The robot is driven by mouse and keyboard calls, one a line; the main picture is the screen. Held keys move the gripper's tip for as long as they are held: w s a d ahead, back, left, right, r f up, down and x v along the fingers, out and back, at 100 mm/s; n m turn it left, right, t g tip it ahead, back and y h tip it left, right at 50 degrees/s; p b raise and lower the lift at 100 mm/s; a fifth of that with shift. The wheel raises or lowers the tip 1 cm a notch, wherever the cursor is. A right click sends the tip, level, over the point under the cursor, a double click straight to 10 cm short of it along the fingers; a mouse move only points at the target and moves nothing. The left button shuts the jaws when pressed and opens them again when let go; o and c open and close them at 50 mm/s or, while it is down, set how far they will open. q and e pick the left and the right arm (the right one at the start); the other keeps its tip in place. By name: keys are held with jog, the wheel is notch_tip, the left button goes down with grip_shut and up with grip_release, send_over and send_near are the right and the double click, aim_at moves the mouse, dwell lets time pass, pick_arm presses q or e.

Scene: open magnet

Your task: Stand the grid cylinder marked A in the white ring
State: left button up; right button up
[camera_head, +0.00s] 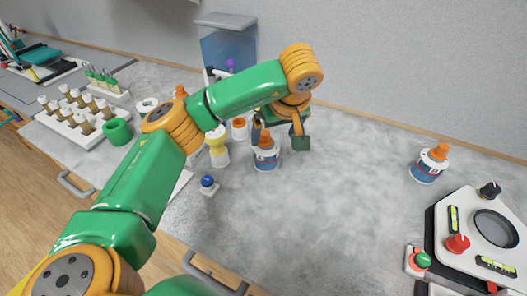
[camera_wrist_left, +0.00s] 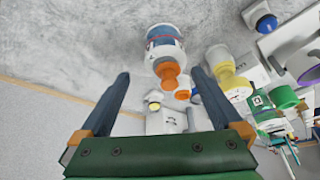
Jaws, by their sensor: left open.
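A white cylinder with a blue band and an orange knob (camera_head: 266,159) stands upright on the counter below my left gripper (camera_head: 272,136). In the left wrist view the same kind of cylinder (camera_wrist_left: 165,42) shows, its orange knob near the gap between the open fingers (camera_wrist_left: 161,75). Neither finger visibly grips it. A similar cylinder (camera_head: 424,172) stands alone at the right. I cannot read a letter A on either. A white ring-shaped thing (camera_head: 147,104) lies behind my left arm, partly hidden; I cannot tell whether it is the ring named. My right gripper is not in view.
A device with a dark round window (camera_head: 495,229) and a red knob stands at the right. A yellow-and-white piece (camera_head: 217,152), a blue-knobbed block (camera_head: 208,185), a green cup (camera_head: 117,132) and a vial rack (camera_head: 78,124) stand left. The middle counter is clear.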

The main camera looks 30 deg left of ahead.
aim_at(267, 144)
pick_arm(q)
jog(key=x, duration=0.2)
jog(key=p+x, duration=0.1)
jog(key=x, duration=0.1)
jog(key=a+p+x, duration=0.1)
jog(key=x, duration=0.1)
jog(key=shift+s+a, duration=0.15)
jog(key=shift+s, duration=0.1)
jog(key=shift+w+f, duration=0.1)
jog(key=shift+f, duration=0.2)
jog(key=shift+d, duration=0.2)
grip_shut()
